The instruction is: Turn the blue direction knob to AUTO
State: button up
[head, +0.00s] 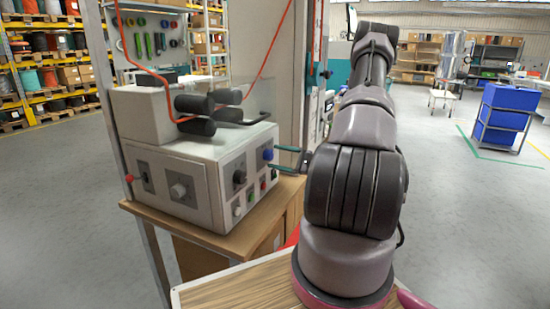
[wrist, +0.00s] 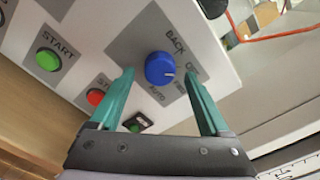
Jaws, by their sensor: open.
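The blue direction knob (head: 267,154) is on the right face of the grey machine box in the head view. In the wrist view the blue knob (wrist: 160,66) sits on a dark grey plate with labels BACK, AUTO and others that are partly hard to read. A short white mark shows near its right edge; I cannot tell exactly which label it points at. AUTO is printed below the knob. My gripper (wrist: 160,72) is open, with teal fingers on either side of the knob and visible gaps to it. In the head view my gripper (head: 275,158) reaches the panel from the right.
A green START button (wrist: 47,60) and a red button (wrist: 96,97) are left of the knob. A black knob (head: 239,177) is beside it in the head view. The machine box (head: 175,160) stands on a wooden bench (head: 230,235).

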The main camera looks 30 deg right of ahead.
jog(key=shift+w+a, duration=0.4)
jog(key=shift+w, duration=0.1)
grip_shut()
